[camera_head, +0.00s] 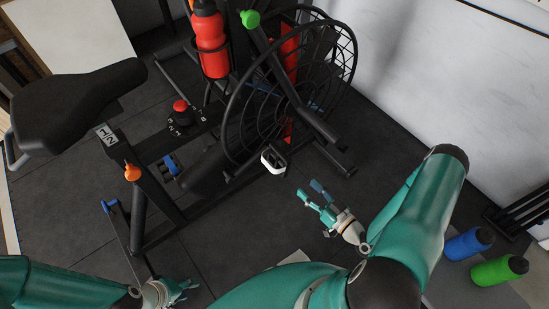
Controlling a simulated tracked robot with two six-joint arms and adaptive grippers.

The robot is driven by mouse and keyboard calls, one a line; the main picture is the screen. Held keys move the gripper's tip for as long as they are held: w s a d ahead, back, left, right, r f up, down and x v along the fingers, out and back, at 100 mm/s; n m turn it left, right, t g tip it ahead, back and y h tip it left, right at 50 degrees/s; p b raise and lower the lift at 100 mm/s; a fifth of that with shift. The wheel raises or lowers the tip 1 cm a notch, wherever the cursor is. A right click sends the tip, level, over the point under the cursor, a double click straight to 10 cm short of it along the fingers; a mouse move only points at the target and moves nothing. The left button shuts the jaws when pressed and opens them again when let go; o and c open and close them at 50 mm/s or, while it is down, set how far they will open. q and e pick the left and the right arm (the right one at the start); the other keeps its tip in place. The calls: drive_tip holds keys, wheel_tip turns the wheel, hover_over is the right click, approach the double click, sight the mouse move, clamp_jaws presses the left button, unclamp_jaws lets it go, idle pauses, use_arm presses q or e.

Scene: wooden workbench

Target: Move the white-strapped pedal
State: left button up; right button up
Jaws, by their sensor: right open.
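The white-strapped pedal (273,160) sits low on the near side of the exercise bike (205,160), just below its caged wheel. My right gripper (317,196) is open and empty. It is to the lower right of the pedal and apart from it. My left gripper (187,288) is at the bottom of the view, far from the pedal. Its fingers are small and partly seen, so its opening is unclear.
Red bottle (211,42) is on the frame. Blue bottle (466,244) and green bottle (497,270) are at right. Dark floor (250,225) is clear below the pedal.

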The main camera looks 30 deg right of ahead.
sight(280, 154)
use_arm(q)
drive_tip(key=f+b, duration=0.3)
drive_tip(key=f, duration=0.1)
drive_tip(key=shift+w+a, duration=0.15)
drive_tip(key=shift+w, duration=0.2)
use_arm(e)
drive_tip(key=shift+t+h, duration=0.4)
drive_tip(key=shift+t, duration=0.2)
drive_tip(key=w, duration=1.6)
drive_tip(key=shift+w+a+f, duration=0.1)
drive_tip(key=shift+w+a, duration=0.05)
drive_tip(key=shift+w, duration=0.05)
drive_tip(key=shift+c, duration=0.2)
clamp_jaws()
